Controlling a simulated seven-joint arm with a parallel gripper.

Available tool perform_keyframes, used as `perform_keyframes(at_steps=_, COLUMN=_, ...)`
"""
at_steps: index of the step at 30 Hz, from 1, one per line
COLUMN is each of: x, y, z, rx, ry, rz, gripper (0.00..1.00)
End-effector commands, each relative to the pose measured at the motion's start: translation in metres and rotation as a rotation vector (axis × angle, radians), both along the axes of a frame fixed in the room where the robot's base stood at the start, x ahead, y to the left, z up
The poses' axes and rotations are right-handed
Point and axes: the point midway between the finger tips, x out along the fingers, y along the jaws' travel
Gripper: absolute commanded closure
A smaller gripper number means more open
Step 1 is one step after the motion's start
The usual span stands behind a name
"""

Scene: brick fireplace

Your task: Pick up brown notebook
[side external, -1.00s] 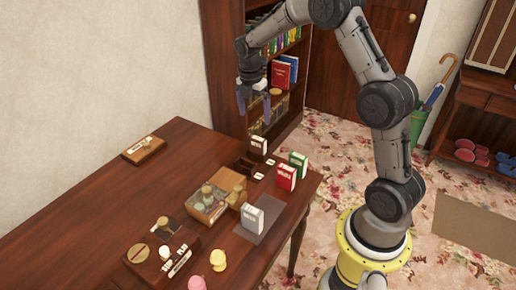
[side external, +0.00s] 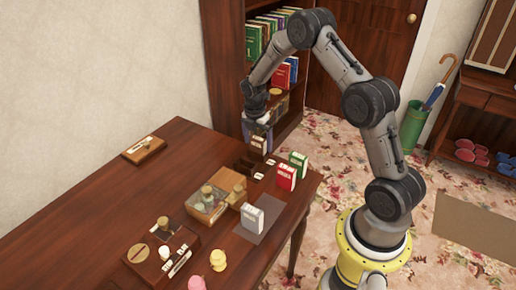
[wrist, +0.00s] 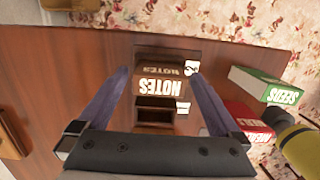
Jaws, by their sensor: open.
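The brown notebook (wrist: 160,86), with white NOTES lettering on its edge, stands upright in a dark wooden holder (wrist: 153,116) on the table. In the side external view the notebook (side external: 258,144) shows as a small brown-and-white block at the far end of the holder (side external: 240,168). My gripper (side external: 258,133) points down over it. In the wrist view my gripper (wrist: 159,75) is open, with one finger left and one right of the notebook. Gaps show on both sides, and it holds nothing. How far down the fingers reach is hard to tell.
A green SEEDS book (wrist: 268,86) and a red book (wrist: 248,122) stand close to the right finger. A wooden tray with jars (side external: 206,206) and a pale book (side external: 252,217) stand nearer the camera. The bookcase (side external: 222,75) rises behind. The table's left side is mostly clear.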

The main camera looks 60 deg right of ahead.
Motion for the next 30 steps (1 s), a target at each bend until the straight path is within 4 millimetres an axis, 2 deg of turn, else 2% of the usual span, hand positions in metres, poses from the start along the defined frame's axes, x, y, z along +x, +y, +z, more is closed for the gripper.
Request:
perform_keyframes(at_steps=3, x=-0.0001, y=-0.0014, z=-0.0109, rx=0.000, ry=0.000, rz=-0.001, gripper=0.00)
perform_keyframes(at_steps=11, x=0.0003, y=-0.0017, z=-0.0127, rx=0.000, ry=-0.002, rz=-0.001, gripper=0.00)
perform_keyframes(at_steps=25, x=0.0004, y=-0.0016, z=-0.0123, rx=0.000, ry=-0.002, rz=0.000, gripper=0.83)
perform_keyframes(at_steps=30, x=0.0006, y=-0.0016, z=-0.0120, rx=-0.001, ry=-0.002, rz=0.000, gripper=0.85)
